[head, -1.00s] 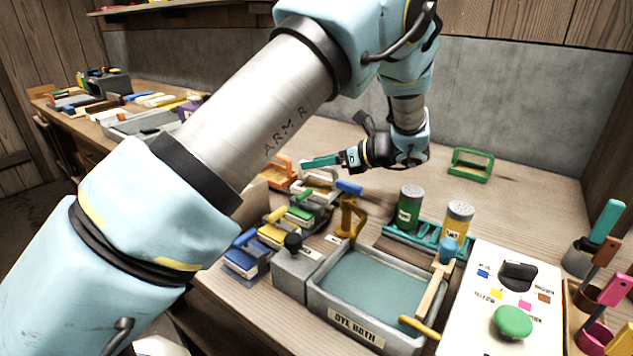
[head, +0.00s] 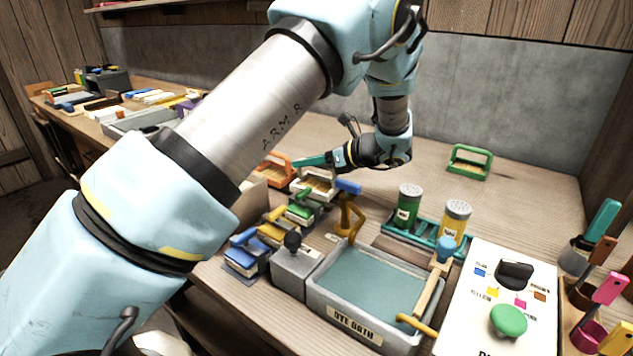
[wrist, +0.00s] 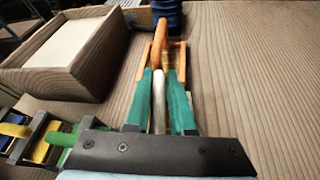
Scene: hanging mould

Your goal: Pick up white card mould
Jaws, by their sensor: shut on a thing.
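The white card mould (head: 316,184) is in the middle of the head view, behind the green mould and in front of the orange mould (head: 273,170). My gripper (head: 304,163) has teal fingers and reaches in from the right. In the wrist view, the white handle (wrist: 158,98) lies between the two teal fingers of my gripper (wrist: 161,92), which are shut on it. The orange mould's handle (wrist: 159,45) shows just beyond the fingertips. I cannot tell whether the white mould is clear of the table.
Green (head: 301,212), yellow (head: 271,234) and blue (head: 241,257) moulds stand in a row nearer. A dye bath (head: 350,326), shakers (head: 408,205) and a control panel (head: 480,335) are to the right. Another green-framed mould (head: 469,162) stands at the back right.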

